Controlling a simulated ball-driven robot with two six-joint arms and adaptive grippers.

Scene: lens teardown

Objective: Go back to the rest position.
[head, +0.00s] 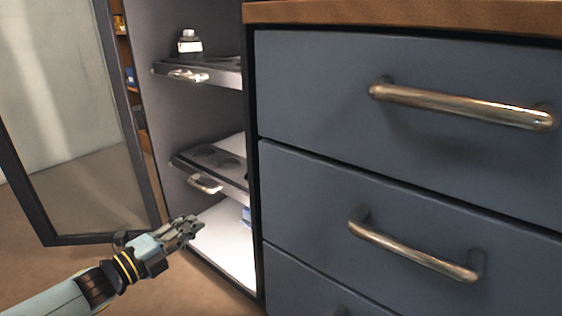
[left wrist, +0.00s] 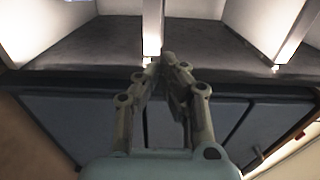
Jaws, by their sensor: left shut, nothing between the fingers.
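My left gripper (head: 190,228) reaches in from the lower left in the head view. It is in front of the open cabinet, near the lower tray, and is apart from the tray's handle. In the left wrist view its fingers (left wrist: 167,62) are closed together at the tips with nothing between them. Behind them is a dark flat surface with pale upright walls, and dark panels lie below. My right gripper is not in view.
The cabinet's glass door (head: 130,150) stands open at left. Two pull-out trays, upper (head: 225,78) and lower (head: 222,183), have metal handles. A small bottle (head: 189,42) stands on the upper one. Grey drawers (head: 400,60) with bar handles fill the right. Floor is open at lower left.

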